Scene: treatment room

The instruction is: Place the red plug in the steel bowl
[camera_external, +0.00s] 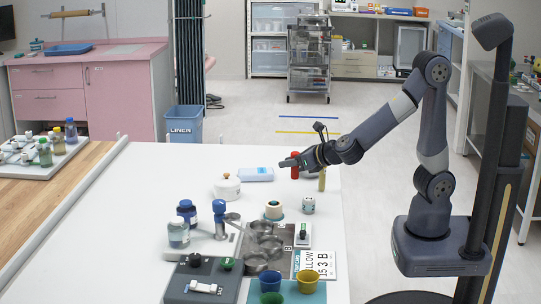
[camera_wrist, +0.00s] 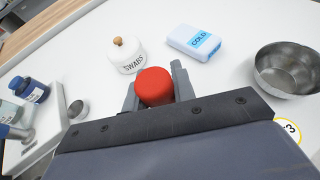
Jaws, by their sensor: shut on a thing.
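The red plug (camera_external: 295,170) is a short red cylinder, held upright between the fingers of my gripper (camera_external: 290,163) above the white table. In the wrist view the plug (camera_wrist: 154,86) sits between the two grey fingers of my gripper (camera_wrist: 156,90), which are shut on it. The steel bowl (camera_wrist: 284,72) shows in the wrist view at the right, apart from the plug, and looks empty. In the external view I cannot make the bowl out clearly; my gripper and wrist probably cover it.
A white swab jar (camera_external: 227,188) with a wooden knob and a blue-labelled cold pack (camera_external: 257,174) stand near my gripper. A brass post (camera_external: 322,181) is at the table's right edge. Bottles (camera_external: 187,211), a tray of round metal dishes (camera_external: 281,240) and cups (camera_external: 308,281) crowd the front.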

